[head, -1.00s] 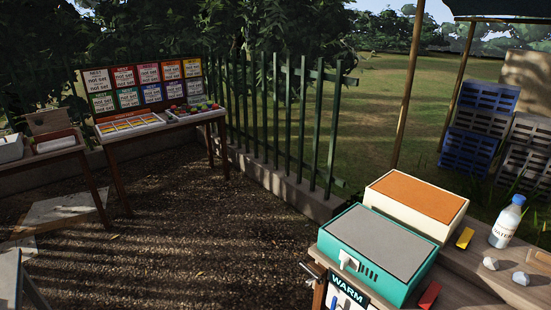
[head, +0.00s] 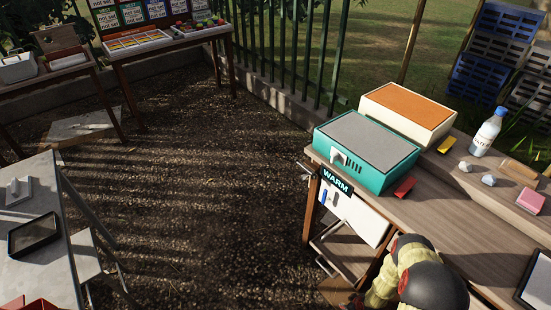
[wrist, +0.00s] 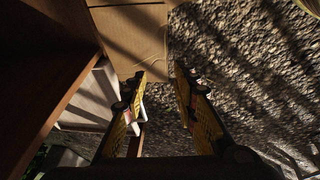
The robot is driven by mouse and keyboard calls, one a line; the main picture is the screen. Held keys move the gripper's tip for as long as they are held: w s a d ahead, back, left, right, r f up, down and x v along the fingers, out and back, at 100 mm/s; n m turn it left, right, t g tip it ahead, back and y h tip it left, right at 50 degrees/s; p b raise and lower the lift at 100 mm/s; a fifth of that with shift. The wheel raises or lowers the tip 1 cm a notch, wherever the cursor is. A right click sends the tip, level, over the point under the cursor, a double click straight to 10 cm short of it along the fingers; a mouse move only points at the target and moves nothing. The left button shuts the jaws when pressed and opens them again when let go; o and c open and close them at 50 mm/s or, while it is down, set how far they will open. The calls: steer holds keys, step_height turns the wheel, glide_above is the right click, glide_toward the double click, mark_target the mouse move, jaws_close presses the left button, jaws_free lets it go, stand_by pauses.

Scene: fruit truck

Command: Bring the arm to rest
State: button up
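My gripper (wrist: 160,95) shows in the wrist view, pointing down. Its two yellow and black fingers are apart with nothing between them. Below it are gravel (wrist: 240,60) and a cardboard surface (wrist: 130,35). A brown wooden edge (wrist: 50,60) runs along the left of that view. In the head view, parts of my arm (head: 425,275) show at the lower right, in front of the wooden table (head: 430,210). My gripper is hidden in the head view.
A teal box (head: 365,150), a cream box with an orange top (head: 410,105), and a water bottle (head: 487,132) stand on the wooden table. A grey table (head: 40,240) stands at the left. Open gravel (head: 200,200) lies between the tables.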

steer(key=s+r+m+g, duration=0.4)
steer(key=s+r+g, duration=0.1)
steer(key=s, duration=0.7)
steer(key=w+r+m+g+h+p, duration=0.1)
steer(key=w+r+m, duration=0.15)
steer(key=r, duration=1.65)
steer(key=w+r+m+g+p, duration=0.1)
steer(key=w+r+m, duration=0.15)
steer(key=r, duration=1.75)
steer(key=s+a+r+t+p, duration=0.1)
steer(key=s+a+r+t, duration=0.2)
steer(key=r, duration=1.1)
steer(key=s+a+r+n+t+p, duration=0.1)
steer(key=s+a+r+t, duration=0.2)
steer(key=r, duration=1.2)
steer(key=s+a+r+t+p, duration=0.2)
steer(key=a+r, duration=0.6)
steer(key=r, duration=0.6)
steer(key=shift+s+a+r+n+t, duration=0.3)
steer(key=shift+s+n+t, duration=0.1)
steer(key=shift+t, duration=0.1)
